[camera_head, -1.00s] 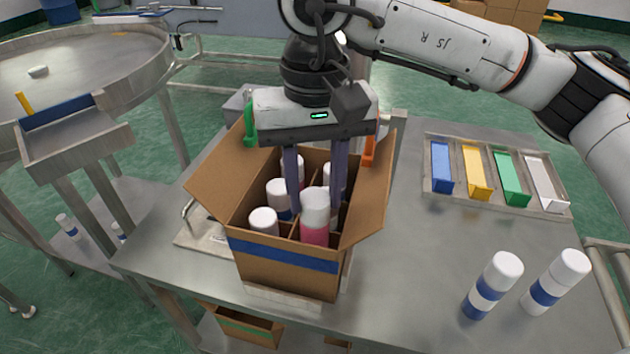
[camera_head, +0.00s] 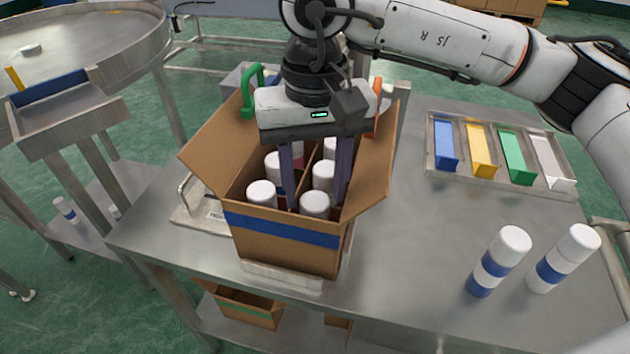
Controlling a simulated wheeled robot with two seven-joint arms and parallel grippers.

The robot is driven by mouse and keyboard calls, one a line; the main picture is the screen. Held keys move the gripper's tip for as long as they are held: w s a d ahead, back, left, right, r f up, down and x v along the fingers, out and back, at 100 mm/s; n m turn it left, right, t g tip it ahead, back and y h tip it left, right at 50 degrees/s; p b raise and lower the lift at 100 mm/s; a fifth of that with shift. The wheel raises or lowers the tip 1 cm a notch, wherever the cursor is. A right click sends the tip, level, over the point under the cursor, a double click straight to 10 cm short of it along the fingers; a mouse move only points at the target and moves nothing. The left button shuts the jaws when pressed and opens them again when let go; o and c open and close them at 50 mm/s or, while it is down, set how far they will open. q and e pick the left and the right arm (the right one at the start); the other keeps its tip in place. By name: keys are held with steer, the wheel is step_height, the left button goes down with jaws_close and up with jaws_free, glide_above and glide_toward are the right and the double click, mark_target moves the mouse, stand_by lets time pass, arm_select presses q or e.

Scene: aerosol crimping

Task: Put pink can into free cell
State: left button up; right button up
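My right gripper (camera_head: 316,205) reaches down into the box from above. The gripper looks open. The fingertips are partly hidden among the cans. My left gripper is not in view.
Other white-capped cans, including one at front left (camera_head: 262,194), fill cells around the fingers. The box flaps stand open. Two blue-banded cans (camera_head: 498,263) (camera_head: 563,259) stand on the right of the table. A tray of coloured bins (camera_head: 500,190) is behind them. The table between is clear.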

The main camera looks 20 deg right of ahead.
steer(key=shift+o, duration=0.9)
steer(key=shift+r, duration=0.1)
step_height(320, 180, up, 10)
